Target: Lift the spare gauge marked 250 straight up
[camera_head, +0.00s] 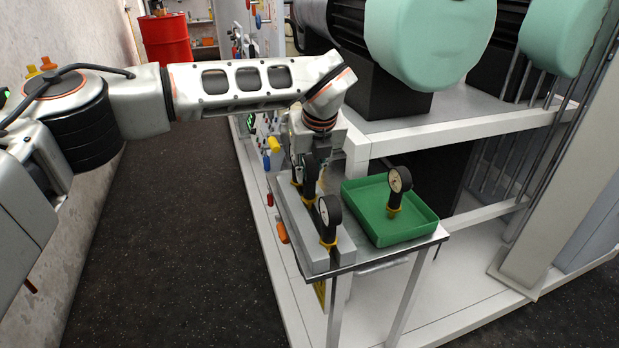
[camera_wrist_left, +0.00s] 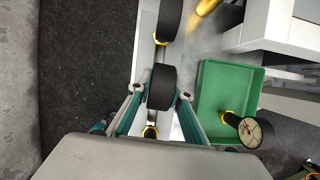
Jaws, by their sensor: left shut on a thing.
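A grey rack (camera_head: 318,252) at the table's left edge bears black gauges with yellow collars. The front gauge (camera_head: 329,214) stands upright with a pale dial. Another gauge (camera_head: 309,178) stands behind it, close under my left gripper. In the left wrist view, my left gripper (camera_wrist_left: 160,112) is shut on a black gauge (camera_wrist_left: 161,87), with its fingers on either side. A further black gauge (camera_wrist_left: 169,18) shows beyond it. I cannot read the markings, nor tell whether the held gauge is clear of the rack. My right gripper is not in view.
A green tray (camera_head: 365,222) stands right of the rack, with one gauge (camera_head: 399,181) tilted in it; the tray (camera_wrist_left: 212,80) shows in the wrist view too. White machine framing (camera_head: 470,135) rises behind. A red drum (camera_head: 166,38) stands far back. Open floor lies left.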

